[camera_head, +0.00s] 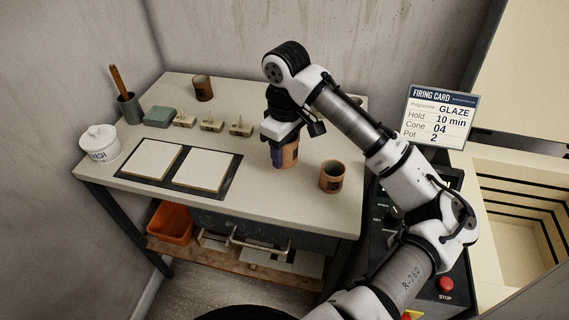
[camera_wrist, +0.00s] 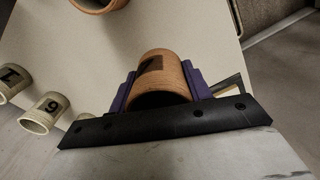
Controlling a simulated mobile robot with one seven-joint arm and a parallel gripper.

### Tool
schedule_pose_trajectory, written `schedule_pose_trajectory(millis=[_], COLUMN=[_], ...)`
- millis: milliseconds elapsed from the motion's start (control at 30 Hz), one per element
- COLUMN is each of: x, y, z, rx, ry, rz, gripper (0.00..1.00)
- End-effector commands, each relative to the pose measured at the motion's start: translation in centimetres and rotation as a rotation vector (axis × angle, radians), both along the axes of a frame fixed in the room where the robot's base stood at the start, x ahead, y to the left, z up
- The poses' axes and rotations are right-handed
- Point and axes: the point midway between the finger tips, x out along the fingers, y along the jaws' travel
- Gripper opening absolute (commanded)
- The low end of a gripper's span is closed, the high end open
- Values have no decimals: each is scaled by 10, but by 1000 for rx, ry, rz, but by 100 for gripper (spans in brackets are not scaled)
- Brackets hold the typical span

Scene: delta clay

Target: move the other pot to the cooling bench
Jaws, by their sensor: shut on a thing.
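My gripper (camera_head: 283,156) points down over the table and is shut on a terracotta pot (camera_head: 292,153). In the wrist view the purple fingers of my gripper (camera_wrist: 158,92) sit on both sides of this pot (camera_wrist: 160,68), which has a dark mark on its side. I cannot tell whether its base touches the table. A second terracotta pot (camera_head: 331,178) with a dark mark stands upright to the right, near the table's right edge. A third, browner pot (camera_head: 203,88) stands at the back left. No label tells me which surface is the cooling bench.
At right are the firing card (camera_head: 438,117) and open kiln (camera_head: 515,215).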

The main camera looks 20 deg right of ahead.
Motion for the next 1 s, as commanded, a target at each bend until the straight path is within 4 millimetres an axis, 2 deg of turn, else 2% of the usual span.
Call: schedule_pose_trajectory(millis=[100, 267, 500, 867, 900, 1000], x=[0, 0, 0, 0, 0, 0], y=[0, 0, 0, 0, 0, 0], z=[-14, -24, -55, -60, -60, -59], rx=[-1, -1, 1, 1, 0, 0], ry=[1, -1, -1, -1, -1, -1], rz=[-1, -2, -1, 0, 0, 0], gripper=[24, 24, 24, 24, 51, 64])
